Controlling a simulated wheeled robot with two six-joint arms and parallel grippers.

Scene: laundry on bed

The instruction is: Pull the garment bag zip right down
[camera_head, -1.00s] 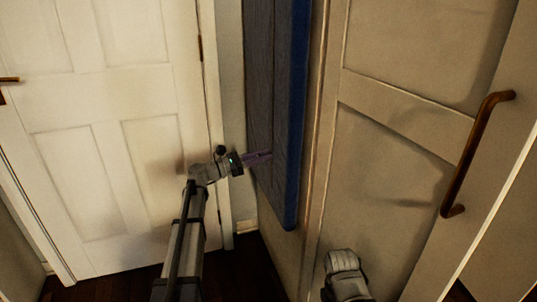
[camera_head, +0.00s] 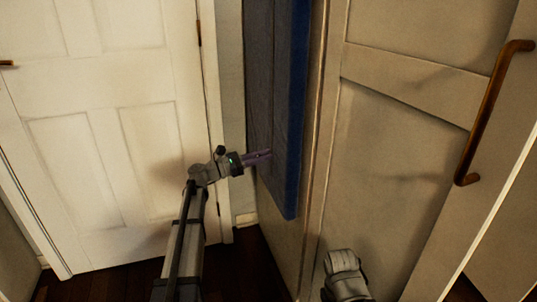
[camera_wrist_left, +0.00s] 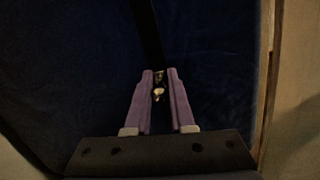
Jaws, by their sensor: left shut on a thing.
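The garment bag (camera_head: 262,90) hangs upright against the side of the wardrobe, dark blue-grey in front with a brighter blue side. It fills most of the left wrist view (camera_wrist_left: 75,65). My left gripper (camera_head: 268,156) is at the lower part of its front. In the left wrist view its purple fingers (camera_wrist_left: 159,78) are closed around a small metal zip pull (camera_wrist_left: 158,93), partly hidden between them. The dark zip strip (camera_wrist_left: 149,35) runs up from the fingertips. I cannot tell whether it is parted. My right gripper is out of view.
A white panelled door (camera_head: 105,120) stands to the left. The pale wardrobe (camera_head: 395,150) with a long bronze handle (camera_head: 490,110) is to the right, behind part of my right arm. Dark floor (camera_head: 245,270) shows below the bag.

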